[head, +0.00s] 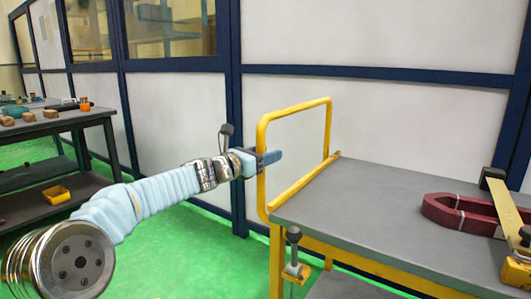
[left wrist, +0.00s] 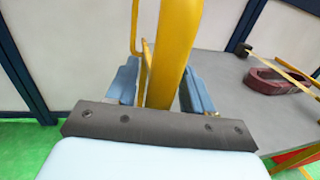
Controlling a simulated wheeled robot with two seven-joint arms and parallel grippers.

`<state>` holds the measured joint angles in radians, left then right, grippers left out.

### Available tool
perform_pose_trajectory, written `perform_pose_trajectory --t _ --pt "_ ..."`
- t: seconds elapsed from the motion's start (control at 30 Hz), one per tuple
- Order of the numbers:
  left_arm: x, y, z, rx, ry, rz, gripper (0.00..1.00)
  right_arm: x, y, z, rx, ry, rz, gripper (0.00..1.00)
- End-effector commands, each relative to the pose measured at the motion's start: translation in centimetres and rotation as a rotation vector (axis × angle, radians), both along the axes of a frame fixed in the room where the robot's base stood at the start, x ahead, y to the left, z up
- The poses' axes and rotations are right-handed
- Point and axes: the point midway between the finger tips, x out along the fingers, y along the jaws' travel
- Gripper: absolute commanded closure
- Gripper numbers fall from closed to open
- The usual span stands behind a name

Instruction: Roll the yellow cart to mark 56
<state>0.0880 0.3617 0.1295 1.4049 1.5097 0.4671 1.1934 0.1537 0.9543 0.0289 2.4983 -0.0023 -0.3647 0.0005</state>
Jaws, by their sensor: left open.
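The yellow cart has a grey top (head: 360,205) and a yellow tube handle (head: 295,109) rising at its left end. My left gripper (head: 265,160) is at the handle's near upright post, with its jaws open. In the left wrist view the yellow post (left wrist: 175,45) stands between the two blue fingers of the gripper (left wrist: 160,88), with a finger on each side. Whether either finger touches the post I cannot tell. Mark 56 does not show in either view. My right gripper is not in view.
A dark red U-shaped part (head: 455,213) lies on the cart top, beside a yellow and black fixture (head: 508,215). A dark bench (head: 60,122) with small items stands at the left. A panelled wall (head: 390,115) runs behind. Green floor (head: 185,255) is clear left of the cart.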

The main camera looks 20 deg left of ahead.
Motion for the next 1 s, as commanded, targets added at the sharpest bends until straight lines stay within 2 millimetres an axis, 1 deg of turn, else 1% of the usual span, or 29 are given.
perform_pose_trajectory --t 0.2,0.23,0.5,0.57,1.0 --pt "0.05 -0.02 -0.02 0.000 0.000 0.000 0.48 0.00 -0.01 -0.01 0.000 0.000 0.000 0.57" --pt "0.05 -0.02 -0.02 0.000 0.000 0.000 0.50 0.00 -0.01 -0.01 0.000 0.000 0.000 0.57" --pt "0.02 0.00 -0.03 0.000 0.000 0.000 0.91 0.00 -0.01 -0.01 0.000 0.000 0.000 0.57" --pt "0.03 0.01 -0.03 0.000 0.000 0.000 1.00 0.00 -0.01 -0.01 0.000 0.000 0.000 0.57" --pt "0.05 0.14 -0.03 0.000 0.000 0.003 1.00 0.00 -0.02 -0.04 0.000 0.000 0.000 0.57"
